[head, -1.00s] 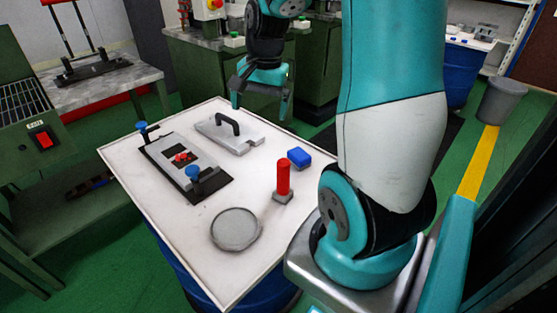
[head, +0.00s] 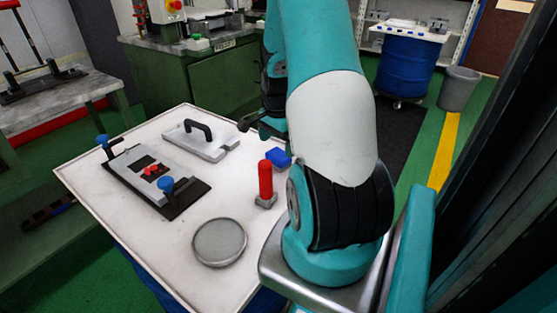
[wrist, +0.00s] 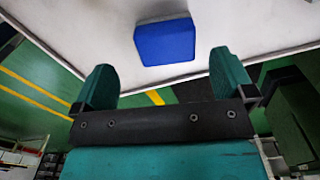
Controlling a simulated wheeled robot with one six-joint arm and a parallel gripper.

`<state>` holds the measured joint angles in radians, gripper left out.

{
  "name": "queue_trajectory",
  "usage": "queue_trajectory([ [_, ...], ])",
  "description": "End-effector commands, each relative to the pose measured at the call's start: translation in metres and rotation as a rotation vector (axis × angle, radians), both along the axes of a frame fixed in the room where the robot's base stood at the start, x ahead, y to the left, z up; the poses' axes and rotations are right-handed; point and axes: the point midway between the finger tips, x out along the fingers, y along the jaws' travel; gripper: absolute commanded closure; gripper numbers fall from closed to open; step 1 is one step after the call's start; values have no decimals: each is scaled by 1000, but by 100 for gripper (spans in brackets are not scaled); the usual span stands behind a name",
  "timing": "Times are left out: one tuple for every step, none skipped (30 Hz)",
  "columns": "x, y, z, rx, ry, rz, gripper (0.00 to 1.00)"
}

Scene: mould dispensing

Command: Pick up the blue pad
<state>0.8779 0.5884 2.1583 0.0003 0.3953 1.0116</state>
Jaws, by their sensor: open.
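The blue pad (head: 281,159) is a small block lying on the white table top (head: 130,232), behind the red-handled tool (head: 265,185) and beside my arm. In the wrist view the blue pad (wrist: 165,42) lies beyond my open gripper (wrist: 163,72), roughly centred across the gap between the two teal fingers. The gap is empty, and the fingers do not appear to touch the pad. In the head view my arm hides most of the gripper.
The red-handled tool stands upright close to the pad. A round grey dish (head: 219,242), a grey plate with a black handle (head: 200,138) and a mould with blue knobs (head: 155,178) lie on the table. Green machines stand behind.

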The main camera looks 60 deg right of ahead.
Motion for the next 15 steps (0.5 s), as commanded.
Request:
queue_trajectory([
  [0, 0, -3, 1, 1, -1, 0],
  [0, 0, -5, 1, 1, -1, 0],
  [0, -1, -7, 1, 1, -1, 0],
  [0, -1, -10, 1, 1, -1, 0],
  [1, -2, -13, 1, 1, -1, 0],
  [1, -3, -19, 3, 1, -2, 0],
  [2, -4, -24, 3, 2, -2, 0],
  [3, -4, -29, 3, 2, -2, 0],
  [4, -5, -35, 3, 2, -2, 0],
  [4, -5, -40, 4, 3, -2, 0],
  [4, -5, -44, 3, 1, -2, 0],
  [4, -5, -49, 3, 1, -2, 0],
  [4, -5, -52, 3, 1, -2, 0],
  [5, -5, -54, 1, 1, -2, 0],
  [5, -6, -56, 0, 0, -2, 0],
])
